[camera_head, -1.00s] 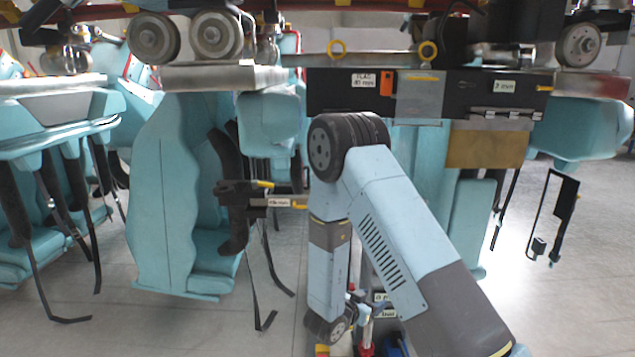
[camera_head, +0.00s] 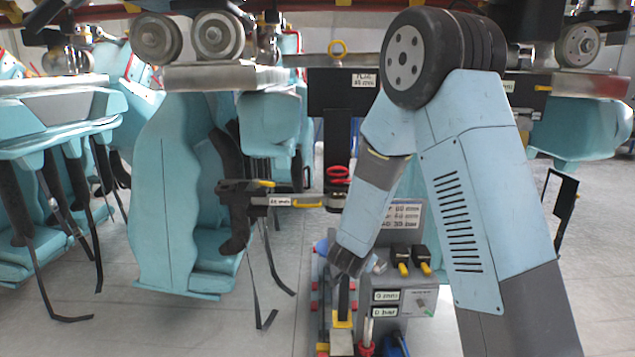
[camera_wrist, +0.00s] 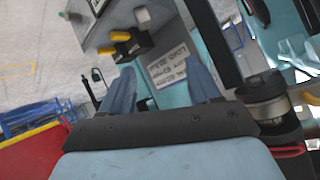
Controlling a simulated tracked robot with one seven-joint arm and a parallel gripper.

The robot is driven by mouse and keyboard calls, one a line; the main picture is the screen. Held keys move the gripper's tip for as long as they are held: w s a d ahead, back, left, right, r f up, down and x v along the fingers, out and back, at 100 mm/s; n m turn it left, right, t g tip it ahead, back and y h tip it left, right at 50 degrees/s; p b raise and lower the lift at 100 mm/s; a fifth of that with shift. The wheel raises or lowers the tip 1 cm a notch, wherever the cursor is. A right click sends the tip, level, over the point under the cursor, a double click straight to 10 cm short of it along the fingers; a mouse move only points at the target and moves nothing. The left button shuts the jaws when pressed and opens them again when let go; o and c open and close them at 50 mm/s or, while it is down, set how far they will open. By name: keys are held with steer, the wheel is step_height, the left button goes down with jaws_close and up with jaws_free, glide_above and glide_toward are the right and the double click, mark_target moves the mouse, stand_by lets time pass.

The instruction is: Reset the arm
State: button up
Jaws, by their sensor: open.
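My arm is folded in front of the coaster train, with its elbow high and the forearm sloping down to the left in the head view. My gripper (camera_wrist: 162,88) shows two blue fingers spread apart in the wrist view, with nothing between them. In the head view, the gripper end is low over the grey panel box (camera_head: 418,285) and its fingers are hard to make out. In the wrist view, a labelled plate (camera_wrist: 168,68) shows beyond the fingers.
Wheels (camera_head: 218,36) and the rail are above. A black clamp (camera_head: 245,190) juts out left of my arm. Yellow-handled black connectors (camera_head: 422,262) sit on the panel. Grey floor (camera_head: 90,315) is open at lower left.

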steer(key=s+d+r+n+g+y, duration=0.1)
steer(key=s+r+n+y, duration=0.3)
steer(key=r, duration=0.6)
steer(key=s+r+n+g+y, duration=0.1)
steer(key=s+r+y, duration=0.1)
steer(key=s+r, duration=0.65)
steer(key=s+d+r+n+g, duration=0.1)
steer(key=s+d+r, duration=0.1)
steer(key=s, duration=0.5)
steer(key=s+d+r+n+g+h, duration=0.1)
steer(key=s+d+r, duration=0.2)
steer(key=s, duration=0.4)
steer(key=s+d+r+n+h, duration=0.1)
steer(key=s+d+r, duration=0.1)
steer(key=s+d, duration=0.2)
steer(key=s, duration=0.3)
steer(key=shift+s+d+r+g, duration=0.15)
steer(key=shift+s+r+g, duration=0.15)
steer(key=shift+s+g, duration=0.1)
